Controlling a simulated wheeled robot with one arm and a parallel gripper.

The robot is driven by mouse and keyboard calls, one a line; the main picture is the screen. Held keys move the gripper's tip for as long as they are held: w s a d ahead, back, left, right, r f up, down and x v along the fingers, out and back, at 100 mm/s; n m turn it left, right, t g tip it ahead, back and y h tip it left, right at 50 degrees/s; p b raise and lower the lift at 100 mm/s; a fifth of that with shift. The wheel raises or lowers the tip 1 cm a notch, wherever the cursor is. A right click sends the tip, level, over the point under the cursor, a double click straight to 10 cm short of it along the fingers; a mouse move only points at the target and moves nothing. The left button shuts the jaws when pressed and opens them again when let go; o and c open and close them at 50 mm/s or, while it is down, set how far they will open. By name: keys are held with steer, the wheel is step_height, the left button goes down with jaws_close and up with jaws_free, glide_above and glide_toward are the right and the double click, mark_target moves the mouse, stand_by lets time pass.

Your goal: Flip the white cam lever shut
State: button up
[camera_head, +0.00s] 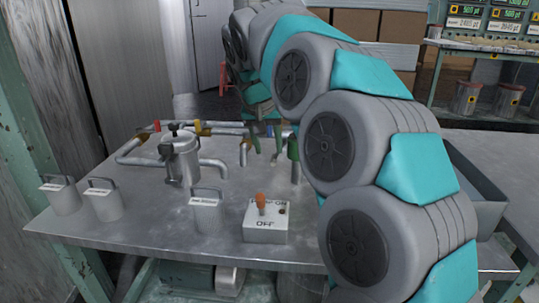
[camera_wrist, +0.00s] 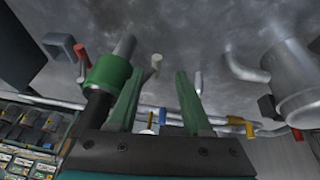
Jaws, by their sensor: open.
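My gripper (camera_wrist: 157,74) is open, its two green fingers spread and empty. It also shows small and far off in the head view (camera_head: 265,150), pointing down over the bench. A small pale white lever (camera_wrist: 156,62) shows between the fingertips in the wrist view, near the left finger. I cannot tell how far beyond the tips it is, and no contact shows. Beside it is a green collar (camera_wrist: 106,73) on a grey pipe, left of the left finger; the collar also stands upright in the head view (camera_head: 293,148). I cannot make out the white lever in the head view.
A metal bench (camera_head: 150,225) carries a pot-like vessel (camera_head: 181,158), pipes with coloured handles, several handled grey blocks and a switch box (camera_head: 265,222) with an orange toggle. A grey tray (camera_head: 480,190) is at right.

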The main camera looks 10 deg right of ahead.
steer(key=shift+x, duration=1.95)
jaws_close()
